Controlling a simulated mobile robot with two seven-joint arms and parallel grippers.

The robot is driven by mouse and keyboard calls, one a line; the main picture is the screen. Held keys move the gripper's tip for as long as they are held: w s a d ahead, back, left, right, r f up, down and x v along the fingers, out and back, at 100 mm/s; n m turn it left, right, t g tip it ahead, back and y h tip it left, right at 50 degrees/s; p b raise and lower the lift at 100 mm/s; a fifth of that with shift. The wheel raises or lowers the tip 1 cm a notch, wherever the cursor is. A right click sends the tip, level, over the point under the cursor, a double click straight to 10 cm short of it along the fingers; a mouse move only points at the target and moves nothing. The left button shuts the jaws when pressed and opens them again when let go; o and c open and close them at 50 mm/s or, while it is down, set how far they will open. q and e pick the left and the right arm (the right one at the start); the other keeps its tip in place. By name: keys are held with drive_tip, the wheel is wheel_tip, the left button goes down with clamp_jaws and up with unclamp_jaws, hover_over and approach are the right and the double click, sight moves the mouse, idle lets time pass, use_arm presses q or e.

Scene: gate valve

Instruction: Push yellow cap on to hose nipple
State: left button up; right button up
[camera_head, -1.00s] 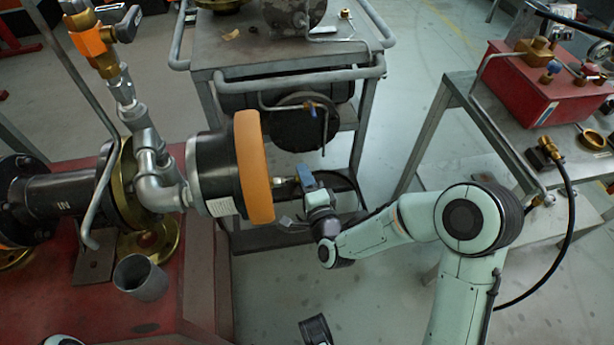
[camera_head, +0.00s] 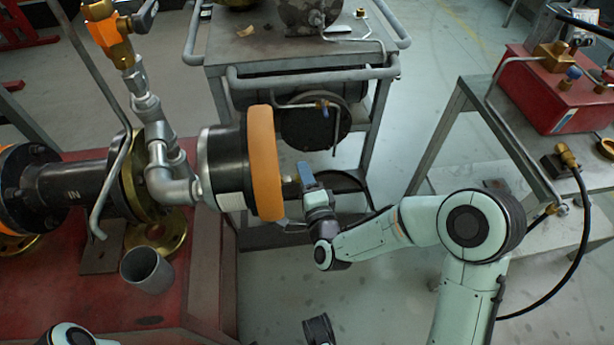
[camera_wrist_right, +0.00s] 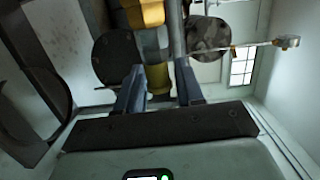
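The valve has a wide orange ring (camera_head: 264,163) on its right end, and a short grey nipple (camera_head: 289,188) sticks out from it. My right gripper (camera_head: 308,178) is at this nipple, close to the ring. In the right wrist view, the two blue-grey fingers of my right gripper (camera_wrist_right: 159,88) stand apart on either side of a yellow cap (camera_wrist_right: 158,78). A pale grey cylinder (camera_wrist_right: 153,45) lies in line beyond the cap. Whether both fingers touch the cap is unclear. My left gripper is out of view.
A grey trolley (camera_head: 290,52) stands behind the valve. A bench on the right holds a red box (camera_head: 560,95), with a black hose (camera_head: 585,235) hanging beside it. A grey cup (camera_head: 147,270) stands on the red base (camera_head: 60,295). The floor below my right arm is mostly clear.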

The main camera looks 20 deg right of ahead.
drive_tip(key=shift+o, duration=1)
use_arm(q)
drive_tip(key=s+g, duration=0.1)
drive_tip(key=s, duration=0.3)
use_arm(e)
drive_tip(key=shift+s, duration=0.4)
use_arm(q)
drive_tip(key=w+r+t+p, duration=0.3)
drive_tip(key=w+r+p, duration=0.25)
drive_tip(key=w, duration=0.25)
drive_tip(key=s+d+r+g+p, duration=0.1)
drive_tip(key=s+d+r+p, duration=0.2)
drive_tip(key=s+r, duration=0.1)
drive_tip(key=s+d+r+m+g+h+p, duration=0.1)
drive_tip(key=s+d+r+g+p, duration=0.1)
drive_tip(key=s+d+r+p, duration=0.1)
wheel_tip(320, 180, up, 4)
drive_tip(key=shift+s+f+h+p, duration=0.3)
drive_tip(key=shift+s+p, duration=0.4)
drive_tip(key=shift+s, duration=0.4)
use_arm(e)
drive_tip(key=s+a, duration=0.1)
drive_tip(key=s, duration=1.1)
drive_tip(key=shift+s+a+r, duration=0.2)
drive_tip(key=shift+s, duration=0.05)
